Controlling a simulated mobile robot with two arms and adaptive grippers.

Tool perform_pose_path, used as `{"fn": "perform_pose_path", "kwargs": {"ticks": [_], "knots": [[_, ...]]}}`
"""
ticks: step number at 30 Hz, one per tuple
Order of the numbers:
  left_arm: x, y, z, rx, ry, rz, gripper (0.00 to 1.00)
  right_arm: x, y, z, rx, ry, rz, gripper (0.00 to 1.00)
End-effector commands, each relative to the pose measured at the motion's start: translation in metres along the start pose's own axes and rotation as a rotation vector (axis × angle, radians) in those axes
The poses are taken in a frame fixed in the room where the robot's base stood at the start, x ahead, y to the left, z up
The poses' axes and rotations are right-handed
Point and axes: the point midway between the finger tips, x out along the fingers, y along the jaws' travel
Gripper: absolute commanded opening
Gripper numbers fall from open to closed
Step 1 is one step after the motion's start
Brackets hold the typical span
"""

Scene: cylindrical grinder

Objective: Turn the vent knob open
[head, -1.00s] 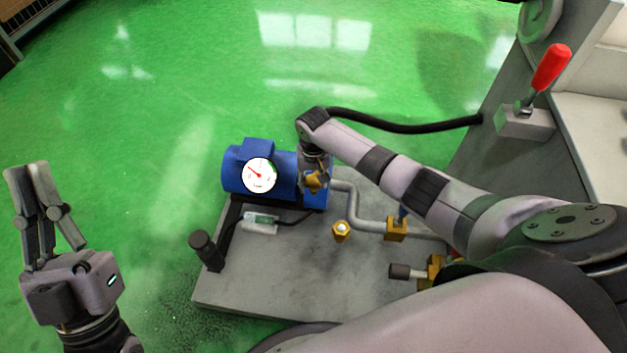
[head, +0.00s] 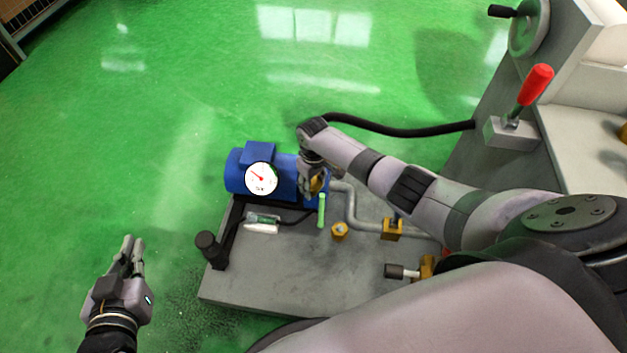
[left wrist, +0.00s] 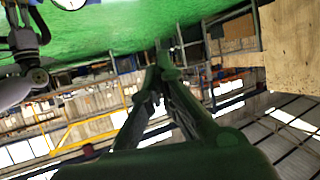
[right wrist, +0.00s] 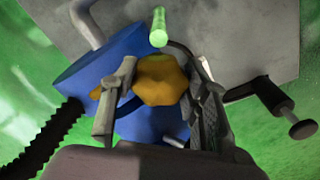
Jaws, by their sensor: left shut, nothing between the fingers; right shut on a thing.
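The yellow, faceted vent knob (right wrist: 162,80) sits between the two fingers of my right gripper in the right wrist view. In the head view, my right gripper (head: 314,190) is at the right end of the blue tank (head: 240,172), shut on the knob, which it partly hides (head: 320,183). A pale green rod-like shape (head: 322,210) stands out just below the knob. It also shows in the right wrist view (right wrist: 158,28). My left gripper (head: 132,243) is shut and empty, over the green floor left of the base plate. Its closed fingers show in the left wrist view (left wrist: 163,62).
A round gauge (head: 261,178) with a red needle is on the tank. A grey base plate (head: 270,275) carries a bent pipe (head: 352,205), brass fittings (head: 392,229) and a black-capped post (head: 207,243). A red-handled lever (head: 535,85) and black hose (head: 400,131) are at right.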

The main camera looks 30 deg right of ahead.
Motion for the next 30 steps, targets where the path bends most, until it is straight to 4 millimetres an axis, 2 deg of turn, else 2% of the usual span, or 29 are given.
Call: {"fn": "perform_pose_path", "kwargs": {"ticks": [6, 12, 21, 30], "knots": [[-0.011, -0.005, 0.035, -0.001, -0.191, -0.012, 0.00, -0.001, 0.000, 0.001, -0.204, -0.002, -0.001, 0.14], [-0.021, -0.008, 0.057, -0.002, -0.302, -0.018, 0.00, -0.001, 0.000, 0.000, -0.394, -0.001, -0.001, 0.14], [-0.029, -0.010, 0.072, -0.004, -0.383, -0.022, 0.00, 0.000, 0.001, -0.001, -0.665, 0.000, -0.001, 0.14], [-0.031, -0.010, 0.076, -0.004, -0.402, -0.023, 0.00, 0.000, 0.001, -0.001, -0.861, 0.001, -0.001, 0.14]]}}
